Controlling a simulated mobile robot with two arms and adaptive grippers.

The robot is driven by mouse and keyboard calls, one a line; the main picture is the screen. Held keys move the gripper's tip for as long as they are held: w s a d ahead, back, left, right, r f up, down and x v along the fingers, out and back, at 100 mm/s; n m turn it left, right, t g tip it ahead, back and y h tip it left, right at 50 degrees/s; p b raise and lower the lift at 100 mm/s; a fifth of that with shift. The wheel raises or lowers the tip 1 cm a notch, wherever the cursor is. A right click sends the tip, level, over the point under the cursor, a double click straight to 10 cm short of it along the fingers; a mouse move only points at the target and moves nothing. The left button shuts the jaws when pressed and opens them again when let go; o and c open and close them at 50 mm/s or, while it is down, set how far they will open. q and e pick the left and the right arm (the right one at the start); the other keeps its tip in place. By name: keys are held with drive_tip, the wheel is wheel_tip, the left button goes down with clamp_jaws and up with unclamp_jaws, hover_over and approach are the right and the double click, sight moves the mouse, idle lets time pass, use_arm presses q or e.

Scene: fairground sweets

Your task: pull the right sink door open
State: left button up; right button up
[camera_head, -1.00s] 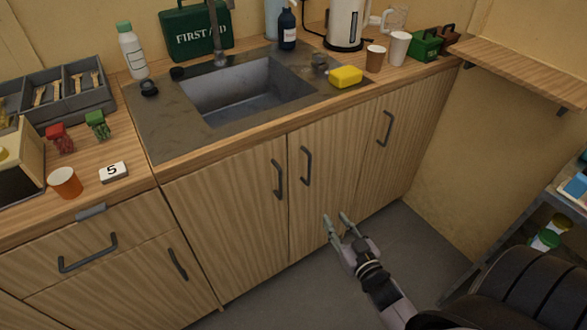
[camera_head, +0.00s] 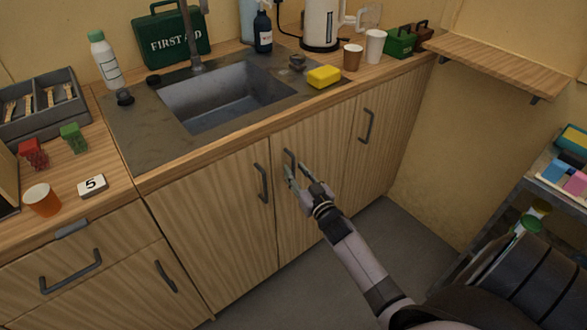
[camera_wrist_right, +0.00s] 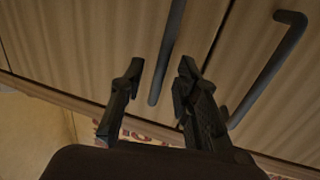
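The right sink door (camera_head: 311,205) is a wooden panel under the sink, shut flush with its neighbours. Its dark bar handle (camera_head: 289,158) is near its left edge, partly hidden by my right gripper (camera_head: 297,175). The gripper is at the lower part of this handle. In the right wrist view the gripper (camera_wrist_right: 158,82) has its fingers apart, one on each side of the handle (camera_wrist_right: 169,48), with visible gaps. The left sink door (camera_head: 215,225) is shut, with its own handle (camera_head: 263,183). My left gripper is not in view.
Another cupboard door (camera_head: 377,150) with a handle is to the right. The sink (camera_head: 225,95) and a yellow sponge (camera_head: 324,77) are on the counter above. A wooden wall shelf (camera_head: 490,65) and a metal rack (camera_head: 500,205) stand at the right. Bare floor lies below the doors.

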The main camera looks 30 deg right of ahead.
drive_tip(key=shift+w+d, duration=0.1)
drive_tip(key=shift+w, duration=1)
drive_tip(key=shift+c, duration=0.5)
clamp_jaws()
